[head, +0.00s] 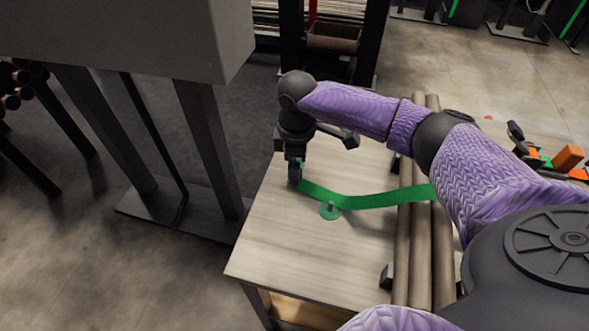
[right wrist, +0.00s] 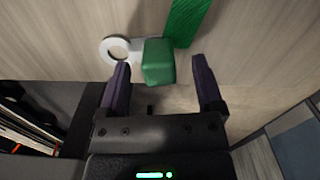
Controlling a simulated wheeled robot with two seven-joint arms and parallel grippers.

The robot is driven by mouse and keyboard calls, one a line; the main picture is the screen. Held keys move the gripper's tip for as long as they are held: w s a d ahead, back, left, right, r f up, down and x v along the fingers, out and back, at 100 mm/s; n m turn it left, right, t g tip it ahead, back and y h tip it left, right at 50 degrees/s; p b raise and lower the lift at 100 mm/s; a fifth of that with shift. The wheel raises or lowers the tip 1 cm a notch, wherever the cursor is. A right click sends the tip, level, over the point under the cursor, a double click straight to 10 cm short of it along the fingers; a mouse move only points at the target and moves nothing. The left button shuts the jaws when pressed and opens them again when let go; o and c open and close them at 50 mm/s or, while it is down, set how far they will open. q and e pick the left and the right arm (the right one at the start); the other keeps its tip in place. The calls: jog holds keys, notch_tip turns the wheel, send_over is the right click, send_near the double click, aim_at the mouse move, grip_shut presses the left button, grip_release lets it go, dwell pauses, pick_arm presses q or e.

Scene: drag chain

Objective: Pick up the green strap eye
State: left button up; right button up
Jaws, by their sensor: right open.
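A green block-like end (right wrist: 158,62) and a pale grey ring eye (right wrist: 115,50) are at the strap's end. My right gripper (head: 295,178) points down at the table's left edge. In the right wrist view, its fingers (right wrist: 160,78) are open, with the green block between their tips and clear gaps on both sides. The ring is beyond the left finger. My left gripper is not visible.
A green disc with a small peg (head: 330,211) lies on the table (head: 275,245) beside the strap. Several brown poles (head: 418,255) lie along the table. Orange and green parts (head: 568,158) are at the far right. The table's front left is clear.

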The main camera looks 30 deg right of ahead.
jog(key=shift+f, duration=0.75)
jog(key=shift+r, duration=0.2)
jog(key=shift+c, duration=0.2)
jog(key=shift+w, duration=0.1)
grip_shut()
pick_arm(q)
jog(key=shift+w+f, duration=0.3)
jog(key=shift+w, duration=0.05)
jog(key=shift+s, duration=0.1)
